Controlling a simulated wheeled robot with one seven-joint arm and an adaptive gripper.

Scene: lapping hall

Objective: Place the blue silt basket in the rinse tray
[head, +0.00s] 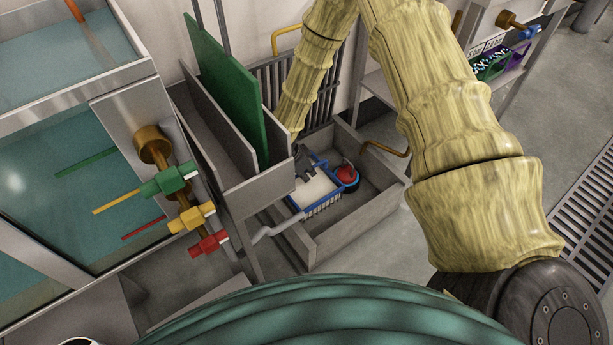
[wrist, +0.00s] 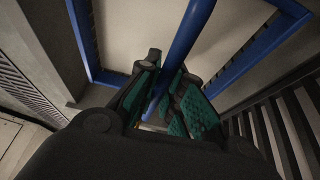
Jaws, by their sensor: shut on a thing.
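The blue silt basket (head: 316,204) has a blue rim and a pale inside. In the head view it shows within the walls of a low grey open box (head: 345,222). I cannot tell whether it rests on the box floor or hangs above it, nor whether this box is the rinse tray. My gripper (head: 303,163) is over the basket's far left side. In the wrist view my gripper (wrist: 163,105) is shut on the basket's blue handle (wrist: 188,40), which passes between its green pads. The basket's blue rim (wrist: 88,42) shows beyond the fingers.
A red, blue-rimmed round thing (head: 347,175) is close to the basket's right side. A grey rack with a green plate (head: 230,85) stands at left, near coloured valves (head: 190,213). Dark bars (head: 325,95) stand behind the box. A shelf with green and purple crates (head: 508,60) is at right.

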